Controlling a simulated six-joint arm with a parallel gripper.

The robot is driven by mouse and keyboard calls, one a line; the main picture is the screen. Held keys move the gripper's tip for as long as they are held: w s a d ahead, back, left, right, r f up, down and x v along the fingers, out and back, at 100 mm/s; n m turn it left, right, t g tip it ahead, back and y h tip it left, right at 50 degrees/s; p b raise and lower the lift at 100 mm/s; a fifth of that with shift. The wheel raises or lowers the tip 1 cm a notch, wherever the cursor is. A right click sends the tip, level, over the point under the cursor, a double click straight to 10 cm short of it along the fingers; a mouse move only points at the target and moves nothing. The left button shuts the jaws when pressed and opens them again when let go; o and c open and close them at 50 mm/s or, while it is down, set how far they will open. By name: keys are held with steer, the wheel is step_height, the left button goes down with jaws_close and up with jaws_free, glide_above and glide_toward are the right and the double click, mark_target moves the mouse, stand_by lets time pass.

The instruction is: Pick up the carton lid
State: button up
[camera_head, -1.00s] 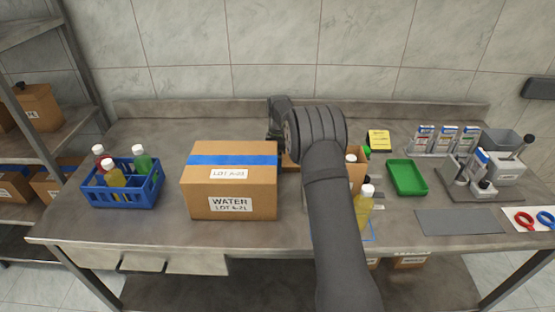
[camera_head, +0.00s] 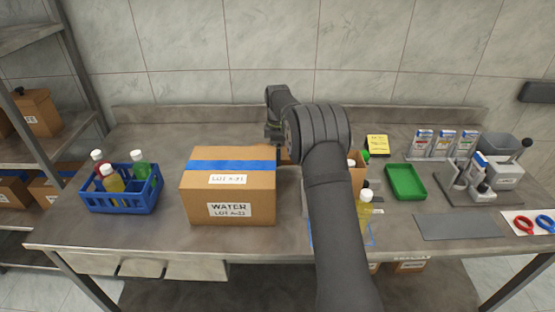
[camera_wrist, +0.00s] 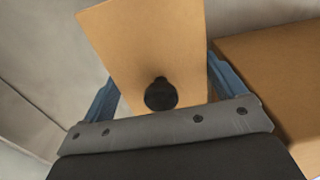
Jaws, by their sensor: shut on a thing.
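The carton lid (camera_wrist: 150,40) is a flat tan cardboard panel with a round black knob (camera_wrist: 161,95). In the wrist view it lies between the two blue-grey fingers of my gripper (camera_wrist: 160,72), one on each side. My gripper is shut on the lid; the exact contact points are not clear. In the head view my gripper (camera_head: 273,134) is behind the large carton's right rear corner, mostly hidden by my arm. An open carton (camera_head: 358,178) holding bottles is partly hidden behind my arm.
The closed WATER carton (camera_head: 228,205) with blue tape stands left of my arm. A blue crate (camera_head: 125,196) with bottles is further left. A green tray (camera_head: 405,182), a grey mat (camera_head: 458,224) and a dispenser stand (camera_head: 490,180) are to the right. The rear left worktop is clear.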

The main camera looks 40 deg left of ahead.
step_height(320, 180, up, 12)
steer(key=shift+f, duration=0.2)
steer(key=shift+d+r, duration=0.1)
steer(key=shift+r, duration=0.25)
steer(key=shift+w+d+r, duration=0.2)
steer(key=shift+d+r, duration=0.3)
steer(key=shift+d, duration=3.45)
steer(key=shift+w+d+r, duration=0.15)
steer(key=shift+d+r, duration=0.3)
steer(key=shift+d, duration=3.45)
steer(key=shift+w+d+r, duration=0.2)
steer(key=shift+d+r, duration=0.3)
steer(key=shift+d, duration=3.45)
steer(key=shift+f, duration=0.15)
steer(key=shift+f, duration=0.5)
steer(key=shift+f, duration=0.1)
steer(key=shift+f, duration=0.95)
